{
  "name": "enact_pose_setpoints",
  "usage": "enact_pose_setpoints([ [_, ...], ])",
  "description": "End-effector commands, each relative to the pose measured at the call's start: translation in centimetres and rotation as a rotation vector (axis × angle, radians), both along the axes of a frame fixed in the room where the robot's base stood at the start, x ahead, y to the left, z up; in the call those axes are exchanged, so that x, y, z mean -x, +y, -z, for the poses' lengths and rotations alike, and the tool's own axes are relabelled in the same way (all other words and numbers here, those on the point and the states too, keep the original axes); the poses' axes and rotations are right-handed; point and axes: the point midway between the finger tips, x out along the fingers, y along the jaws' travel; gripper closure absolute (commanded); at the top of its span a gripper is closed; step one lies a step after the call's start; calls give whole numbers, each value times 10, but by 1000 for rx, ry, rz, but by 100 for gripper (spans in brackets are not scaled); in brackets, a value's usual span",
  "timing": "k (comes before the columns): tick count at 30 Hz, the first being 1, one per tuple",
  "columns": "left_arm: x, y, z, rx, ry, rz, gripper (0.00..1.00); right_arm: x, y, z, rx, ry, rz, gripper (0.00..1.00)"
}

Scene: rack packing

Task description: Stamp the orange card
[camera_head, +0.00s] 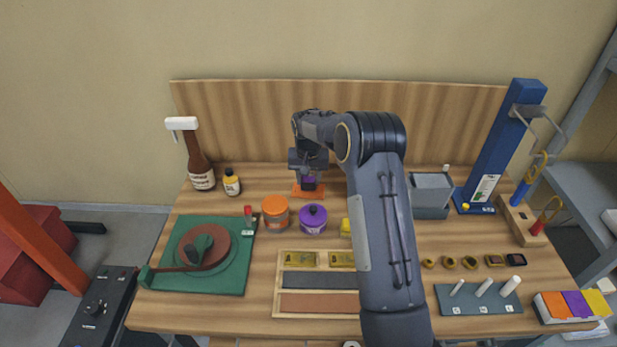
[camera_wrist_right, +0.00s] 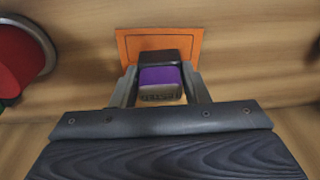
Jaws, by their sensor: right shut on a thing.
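The orange card (camera_head: 297,191) lies flat on the table toward the back; it also shows in the right wrist view (camera_wrist_right: 188,41). My right gripper (camera_head: 308,170) reaches over the card from the right and is shut on a small stamp (camera_head: 309,183). In the right wrist view the stamp (camera_wrist_right: 160,82) has a dark block and a purple top, and sits between the two fingers (camera_wrist_right: 160,90). The stamp overlaps the card's near edge in view; I cannot tell whether it touches the card. My left gripper is not in view.
An orange jar (camera_head: 275,211) and a purple jar (camera_head: 313,219) stand in front of the card. A green board (camera_head: 239,277) lies front left. A grey box (camera_head: 430,196) stands right of my arm.

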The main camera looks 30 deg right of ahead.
Motion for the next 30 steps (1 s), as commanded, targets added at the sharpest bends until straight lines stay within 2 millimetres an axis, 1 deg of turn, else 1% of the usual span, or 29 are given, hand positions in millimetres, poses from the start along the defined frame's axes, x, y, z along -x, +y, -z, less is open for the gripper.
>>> enact_pose_setpoints([
  [20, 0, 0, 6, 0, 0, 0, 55, 0, 0, 9, 0, 0, 0, 73],
  [30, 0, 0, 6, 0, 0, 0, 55, 0, 0, 9, -1, 1, 0, 73],
])
